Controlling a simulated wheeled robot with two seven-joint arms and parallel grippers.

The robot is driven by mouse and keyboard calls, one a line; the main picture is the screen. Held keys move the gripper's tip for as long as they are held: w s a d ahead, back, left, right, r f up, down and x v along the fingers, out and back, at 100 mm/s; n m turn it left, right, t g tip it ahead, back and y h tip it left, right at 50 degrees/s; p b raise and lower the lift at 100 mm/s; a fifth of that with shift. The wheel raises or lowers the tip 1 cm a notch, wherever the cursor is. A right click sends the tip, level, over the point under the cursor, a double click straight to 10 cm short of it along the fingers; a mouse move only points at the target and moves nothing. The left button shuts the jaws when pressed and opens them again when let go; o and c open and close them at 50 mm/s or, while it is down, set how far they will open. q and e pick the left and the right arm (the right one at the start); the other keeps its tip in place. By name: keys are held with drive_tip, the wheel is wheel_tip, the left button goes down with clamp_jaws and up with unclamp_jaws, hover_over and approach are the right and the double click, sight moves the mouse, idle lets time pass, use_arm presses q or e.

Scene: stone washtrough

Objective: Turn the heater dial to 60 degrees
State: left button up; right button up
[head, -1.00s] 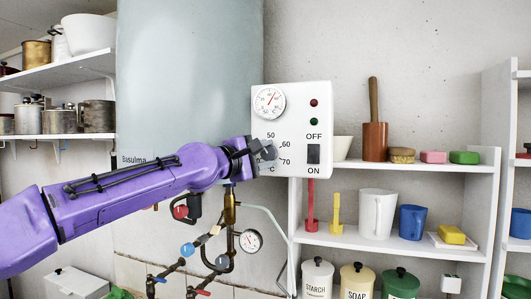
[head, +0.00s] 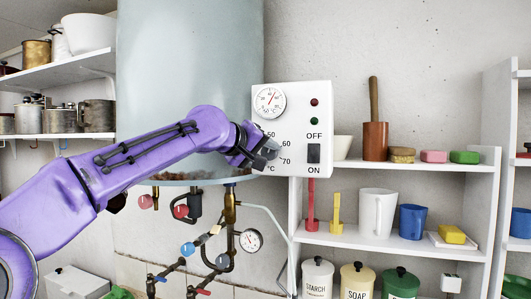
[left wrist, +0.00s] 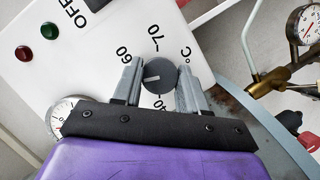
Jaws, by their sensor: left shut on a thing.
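The heater dial (left wrist: 159,76) is a round dark grey knob with a white pointer line on the white control box (head: 300,105). My left gripper (head: 268,150) is at the dial, which it mostly hides in the head view. In the left wrist view my left gripper (left wrist: 159,84) is shut on the dial, one finger on each side. The pointer line points left, a little below the 60 mark (left wrist: 123,55). The 70 (left wrist: 154,35) and 40 (left wrist: 160,102) marks also show; the 50 mark is hidden there. My right gripper is not in view.
A power switch (head: 313,153) marked OFF and ON sits right of the dial. A round thermometer (head: 269,102) is above it. The boiler tank (head: 190,70) stands at the left, with pipes and valves (head: 188,249) below. Shelves (head: 400,166) with jars and cups stand right.

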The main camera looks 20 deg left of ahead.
use_arm(q)
drive_tip(key=m+y, duration=0.1)
drive_tip(key=m, duration=0.2)
drive_tip(key=shift+r+y, duration=0.4)
drive_tip(key=shift+m+y, duration=0.8)
drive_tip(key=shift+m, duration=0.3)
drive_tip(key=shift+s+r, duration=0.1)
drive_tip(key=o, duration=1.1)
drive_tip(key=shift+c, duration=0.2)
drive_tip(key=shift+g, duration=0.3)
drive_tip(key=shift+d+f, duration=0.1)
drive_tip(key=shift+f, duration=0.1)
